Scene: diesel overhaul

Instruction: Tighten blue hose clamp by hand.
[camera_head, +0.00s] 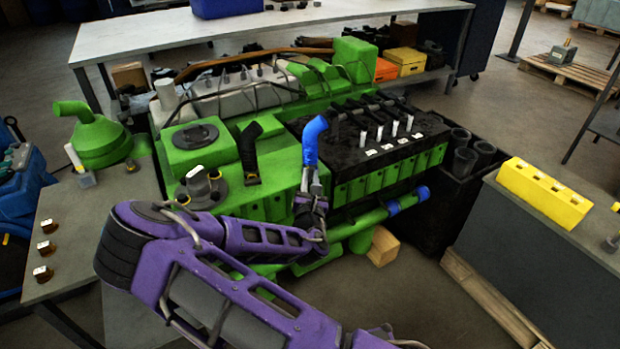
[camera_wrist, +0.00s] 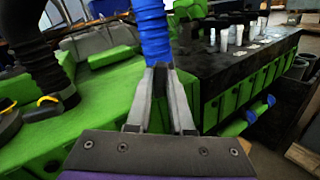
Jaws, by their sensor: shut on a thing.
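The blue hose (camera_head: 311,143) rises from the green engine (camera_head: 275,170) and bends right at its top. It also shows in the wrist view (camera_wrist: 152,32), upright at top centre. My gripper (camera_head: 312,178) is at the lower end of this hose. In the wrist view its two fingers (camera_wrist: 160,72) close in on the hose's bottom end. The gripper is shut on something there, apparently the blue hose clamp. The fingertips cover the clamp, so its shape and how tight it sits cannot be seen.
A black hose (camera_head: 248,148) stands left of the blue one. The black engine top (camera_head: 370,135) with white posts is to the right. Blue rings (camera_head: 393,207) sit on the green pipe below. A yellow block (camera_head: 545,190) lies on the right bench. A bench (camera_head: 140,40) stands behind.

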